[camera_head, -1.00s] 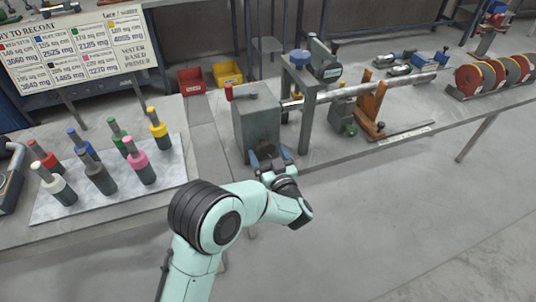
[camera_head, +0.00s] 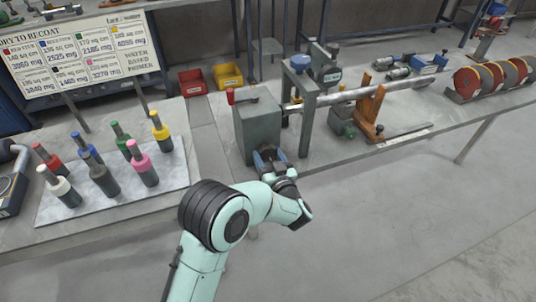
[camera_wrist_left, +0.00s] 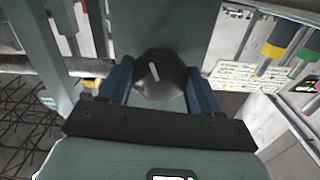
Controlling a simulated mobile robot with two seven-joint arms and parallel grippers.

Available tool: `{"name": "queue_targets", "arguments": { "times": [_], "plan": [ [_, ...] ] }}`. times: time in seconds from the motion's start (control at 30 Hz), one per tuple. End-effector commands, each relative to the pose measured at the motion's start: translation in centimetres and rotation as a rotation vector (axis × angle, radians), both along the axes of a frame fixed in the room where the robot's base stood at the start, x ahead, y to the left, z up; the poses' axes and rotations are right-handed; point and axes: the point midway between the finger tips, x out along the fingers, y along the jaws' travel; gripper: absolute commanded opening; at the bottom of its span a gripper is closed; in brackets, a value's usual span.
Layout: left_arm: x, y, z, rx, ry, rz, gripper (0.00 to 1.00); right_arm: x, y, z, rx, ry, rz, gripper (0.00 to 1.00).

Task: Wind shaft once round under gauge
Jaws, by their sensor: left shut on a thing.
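A grey-green drive box (camera_head: 257,125) with a red-handled lever on top stands at the bench's front edge. A pale metal shaft (camera_head: 345,95) runs from it to the right. A gauge (camera_head: 326,72) is mounted over the shaft on a grey frame (camera_head: 308,122). My left gripper (camera_head: 270,158) is at the low front of the box. In the left wrist view its blue fingers (camera_wrist_left: 160,72) are shut on a dark knob (camera_wrist_left: 158,82) with a white mark. In the head view the gripper hides the knob. My right gripper is out of view.
Red and grey discs (camera_head: 480,80) are at the far right. Several coloured-cap bottles stand on a pale board (camera_head: 110,205) at left. Red (camera_head: 192,82) and yellow (camera_head: 228,76) bins sit behind. The floor in front is clear.

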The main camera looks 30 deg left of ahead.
Motion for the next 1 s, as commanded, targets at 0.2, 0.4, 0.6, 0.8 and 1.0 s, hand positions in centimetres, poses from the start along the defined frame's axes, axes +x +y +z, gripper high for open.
{"name": "queue_targets", "arguments": {
  "times": [0.2,0.4,0.6,0.8,1.0],
  "plan": [
    [-0.1,-0.1,0.4,0.111,0.135,-0.001,0.33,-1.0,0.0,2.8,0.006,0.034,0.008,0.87],
    [-0.1,-0.1,0.4,0.235,0.279,-0.001,0.33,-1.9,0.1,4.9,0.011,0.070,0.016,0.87],
    [-0.1,0.0,0.4,0.358,0.424,-0.002,0.32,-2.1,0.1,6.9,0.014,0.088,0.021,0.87],
    [-0.1,0.0,0.4,0.468,0.552,-0.002,0.33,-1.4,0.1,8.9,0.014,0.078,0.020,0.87],
    [-0.1,0.1,0.3,0.553,0.650,-0.001,0.32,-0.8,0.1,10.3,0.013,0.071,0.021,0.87]
  ]
}}
